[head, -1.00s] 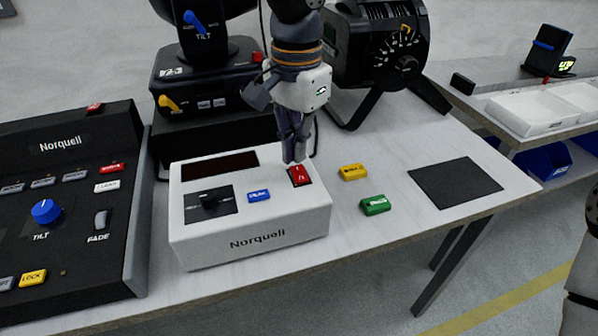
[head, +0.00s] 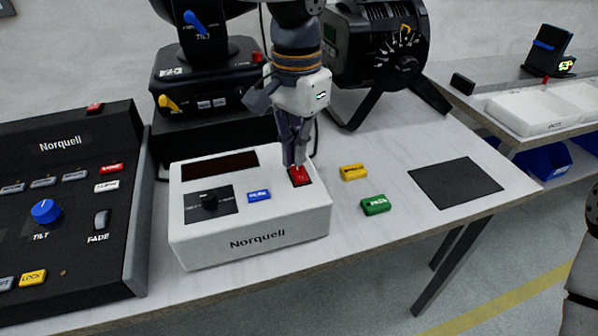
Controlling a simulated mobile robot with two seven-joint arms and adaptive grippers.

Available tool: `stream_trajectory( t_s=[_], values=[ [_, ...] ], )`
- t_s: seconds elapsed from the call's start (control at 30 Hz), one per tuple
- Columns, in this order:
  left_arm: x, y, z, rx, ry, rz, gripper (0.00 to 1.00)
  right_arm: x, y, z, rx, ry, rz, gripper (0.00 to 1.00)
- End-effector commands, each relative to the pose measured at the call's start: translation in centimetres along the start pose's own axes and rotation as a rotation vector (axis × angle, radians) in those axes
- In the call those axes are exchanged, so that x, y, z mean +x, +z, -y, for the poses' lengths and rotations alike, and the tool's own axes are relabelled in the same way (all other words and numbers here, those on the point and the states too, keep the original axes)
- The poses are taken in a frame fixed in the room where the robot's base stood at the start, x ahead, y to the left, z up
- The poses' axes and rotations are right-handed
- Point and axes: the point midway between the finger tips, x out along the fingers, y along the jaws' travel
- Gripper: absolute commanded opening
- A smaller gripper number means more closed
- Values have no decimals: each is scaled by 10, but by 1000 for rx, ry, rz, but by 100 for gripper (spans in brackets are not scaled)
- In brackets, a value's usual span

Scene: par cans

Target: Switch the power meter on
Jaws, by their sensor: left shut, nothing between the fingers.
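The power meter is a white Norquell box (head: 250,240) near the table's front edge. My left gripper (head: 295,164) is shut and empty, pointing down. Its fingertips are at the far part of the red rocker, seemingly touching it, and hide part of it. My right gripper is not in view; part of my own body shows at the right edge.
A black Norquell console (head: 62,150) stands at the left. A moving-head lamp (head: 205,85) and a black par can (head: 375,50) stand behind the meter. A yellow block (head: 353,172), a green block (head: 375,205) and a dark mat (head: 455,183) lie to the right, with free tabletop between.

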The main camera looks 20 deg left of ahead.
Motion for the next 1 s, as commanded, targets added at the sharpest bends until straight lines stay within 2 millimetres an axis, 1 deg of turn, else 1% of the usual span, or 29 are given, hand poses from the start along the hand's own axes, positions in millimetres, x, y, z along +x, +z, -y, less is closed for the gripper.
stream_trajectory(
  t_s=[1.0],
  values=[
    [16,0,0,0,1,0,0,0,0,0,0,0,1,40]
  ],
)
